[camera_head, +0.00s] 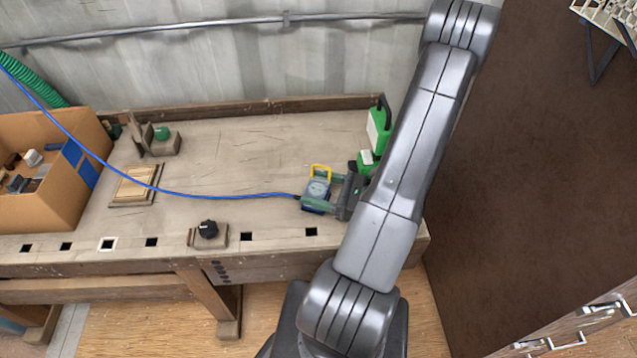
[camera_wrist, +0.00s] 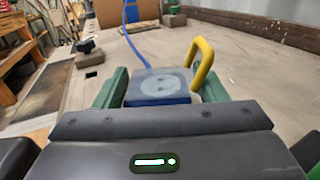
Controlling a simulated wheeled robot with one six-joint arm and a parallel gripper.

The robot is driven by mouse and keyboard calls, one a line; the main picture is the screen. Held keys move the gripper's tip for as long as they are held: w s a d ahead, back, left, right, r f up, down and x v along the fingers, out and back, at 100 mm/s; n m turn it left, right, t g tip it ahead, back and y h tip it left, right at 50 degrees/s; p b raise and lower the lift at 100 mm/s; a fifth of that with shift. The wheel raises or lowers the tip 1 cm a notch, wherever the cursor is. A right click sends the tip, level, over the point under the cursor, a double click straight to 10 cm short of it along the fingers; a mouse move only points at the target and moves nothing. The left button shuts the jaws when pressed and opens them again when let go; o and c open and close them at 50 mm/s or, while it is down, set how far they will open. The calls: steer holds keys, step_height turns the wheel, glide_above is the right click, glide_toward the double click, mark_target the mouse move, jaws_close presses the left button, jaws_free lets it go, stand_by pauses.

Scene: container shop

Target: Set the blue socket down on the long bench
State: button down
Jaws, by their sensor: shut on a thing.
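The blue socket (camera_head: 317,190) has a grey round face, a yellow loop handle and a blue cable. It also shows in the wrist view (camera_wrist: 160,88), with the cable rising from its far side. My gripper (camera_head: 322,191) is shut on the socket; its green fingers are on both sides in the wrist view. The socket is over the right part of the long bench (camera_head: 230,150), face up. I cannot tell whether its underside touches the bench top. My arm hides the right end of the bench.
A cardboard box (camera_head: 45,210) with parts stands at the left end. A wooden board (camera_head: 136,185), a block with a green knob (camera_head: 160,138) and a black knob (camera_head: 208,229) are on the bench. A green-and-white thing (camera_head: 378,128) stands beside my arm.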

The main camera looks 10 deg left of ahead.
steer(key=shift+f, duration=0.1)
steer(key=shift+c, duration=1.4)
jaws_free()
steer(key=shift+r, duration=0.2)
steer(key=shift+d+f, duration=0.1)
steer(key=shift+d, duration=0.2)
steer(key=d, duration=0.3)
steer(key=s+d, duration=0.1)
steer(key=d, duration=0.3)
steer(key=d+b, duration=0.1)
steer(key=d, duration=0.3)
steer(key=shift+s+d, duration=0.2)
